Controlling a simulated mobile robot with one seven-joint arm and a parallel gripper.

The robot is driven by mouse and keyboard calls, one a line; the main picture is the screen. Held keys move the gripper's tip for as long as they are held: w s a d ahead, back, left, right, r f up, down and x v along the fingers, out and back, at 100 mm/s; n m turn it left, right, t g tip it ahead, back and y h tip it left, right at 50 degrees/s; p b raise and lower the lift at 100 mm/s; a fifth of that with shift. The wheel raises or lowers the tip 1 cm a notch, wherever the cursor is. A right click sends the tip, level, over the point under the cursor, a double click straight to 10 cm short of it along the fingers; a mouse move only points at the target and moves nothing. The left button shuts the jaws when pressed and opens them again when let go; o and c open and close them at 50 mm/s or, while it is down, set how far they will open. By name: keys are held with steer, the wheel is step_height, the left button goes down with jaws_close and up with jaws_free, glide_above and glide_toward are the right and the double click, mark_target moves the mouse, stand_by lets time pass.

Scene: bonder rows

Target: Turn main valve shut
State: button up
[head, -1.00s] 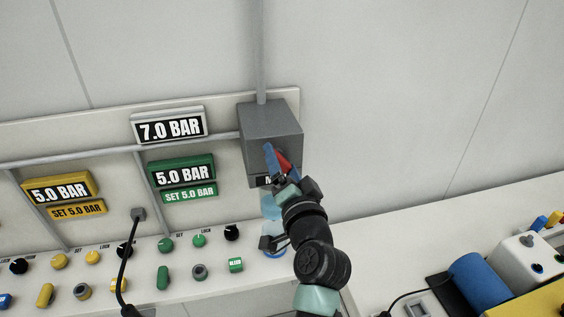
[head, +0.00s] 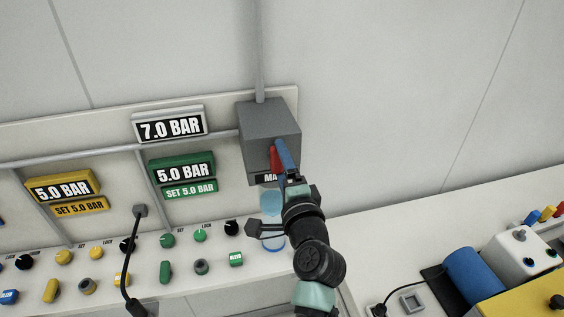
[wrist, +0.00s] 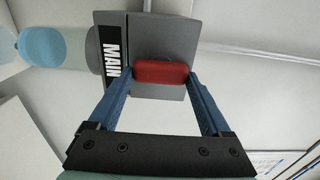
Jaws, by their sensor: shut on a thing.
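The main valve is a grey box (head: 265,118) on the wall panel, with a red handle (head: 275,158) on its front. The wrist view shows the red handle (wrist: 160,72) lengthwise between my two blue fingertips, with a finger at each end. My gripper (wrist: 162,78) is shut on it. In the head view my gripper (head: 282,155) reaches the box from below, and one blue finger covers part of the handle. The MAIN label (wrist: 112,58) shows beside the handle, turned sideways; in the head view it is partly hidden by my gripper.
A display (head: 169,126) left of the box reads 7.0 BAR. Green (head: 182,167) and yellow (head: 63,186) displays read 5.0 BAR. Several knobs line the panel below, and a black cable (head: 127,265) hangs there. A blue cylinder (head: 474,276) lies on the right bench.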

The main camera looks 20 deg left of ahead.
steer(key=shift+f, duration=0.1)
stand_by(0.4)
steer(key=o, duration=1.2)
steer(key=shift+c, duration=0.2)
steer(key=shift+s+d, duration=0.1)
steer(key=b+v, duration=0.4)
steer(key=v, duration=0.9)
